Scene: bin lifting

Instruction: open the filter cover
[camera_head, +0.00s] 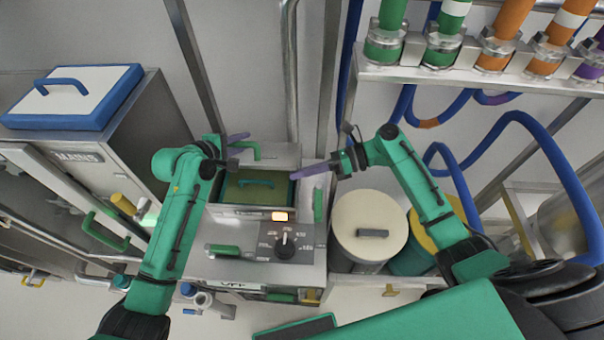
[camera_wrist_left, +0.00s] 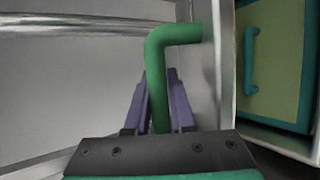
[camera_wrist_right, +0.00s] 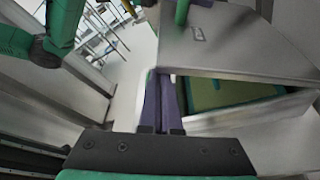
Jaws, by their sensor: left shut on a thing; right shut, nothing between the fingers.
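The filter cover (camera_head: 280,155) is a grey metal lid with a green bar handle (camera_head: 250,147). It stands raised at the back of the filter box, leaving the box open. Inside lies a green-yellow filter (camera_head: 235,190) with a teal handle. My left gripper (camera_head: 238,137) is shut on the cover's handle; the left wrist view shows the green handle (camera_wrist_left: 157,75) between its purple fingers. My right gripper (camera_head: 308,168) is shut and empty by the box's right side. The right wrist view shows the cover (camera_wrist_right: 235,45) above the filter (camera_wrist_right: 225,92).
A control panel with a black dial (camera_head: 285,244) is in front of the box. A cream-lidded canister (camera_head: 370,225) stands to the right. A metal cabinet with a blue-and-white lid (camera_head: 75,95) is at left. Pipes and blue hoses fill the upper right.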

